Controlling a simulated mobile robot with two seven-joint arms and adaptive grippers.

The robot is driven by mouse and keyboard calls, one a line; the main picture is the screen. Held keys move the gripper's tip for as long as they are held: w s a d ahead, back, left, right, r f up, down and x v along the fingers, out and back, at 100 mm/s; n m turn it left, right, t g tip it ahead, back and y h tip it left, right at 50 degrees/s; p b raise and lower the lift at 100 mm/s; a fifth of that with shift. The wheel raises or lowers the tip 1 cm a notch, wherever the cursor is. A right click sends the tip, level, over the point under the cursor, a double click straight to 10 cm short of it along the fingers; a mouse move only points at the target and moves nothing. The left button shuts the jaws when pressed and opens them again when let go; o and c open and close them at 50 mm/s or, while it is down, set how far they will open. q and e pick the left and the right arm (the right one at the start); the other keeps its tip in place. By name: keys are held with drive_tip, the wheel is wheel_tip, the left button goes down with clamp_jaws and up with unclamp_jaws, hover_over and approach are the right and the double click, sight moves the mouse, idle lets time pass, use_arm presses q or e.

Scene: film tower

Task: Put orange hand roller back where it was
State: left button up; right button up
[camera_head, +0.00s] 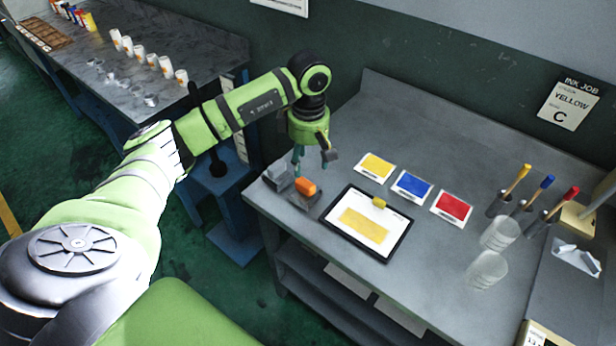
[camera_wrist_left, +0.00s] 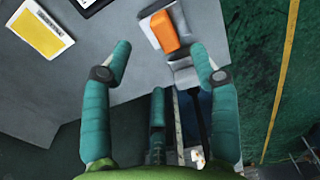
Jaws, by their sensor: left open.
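The orange hand roller (camera_head: 305,186) sits on a small dark grey holder (camera_head: 303,201) near the left front corner of the grey table. It also shows in the left wrist view (camera_wrist_left: 164,32), ahead of my fingertips and between their lines. My left gripper (camera_head: 311,160) is above and just behind the roller, open and empty. In the left wrist view its teal fingers (camera_wrist_left: 165,70) are spread wide, with nothing between them. I cannot tell whether the fingers touch anything. My right gripper is not in view.
A black-framed board (camera_head: 401,246) with a yellow patch lies right of the roller. A grey block (camera_head: 278,176) stands left of it. Yellow (camera_head: 375,167), blue (camera_head: 412,186) and red (camera_head: 452,208) cards lie behind. Clear cups (camera_head: 487,268) stand to the right.

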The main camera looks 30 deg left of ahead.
use_arm(q)
drive_tip(key=shift+r+b, duration=0.3)
drive_tip(key=shift+r, duration=1.6)
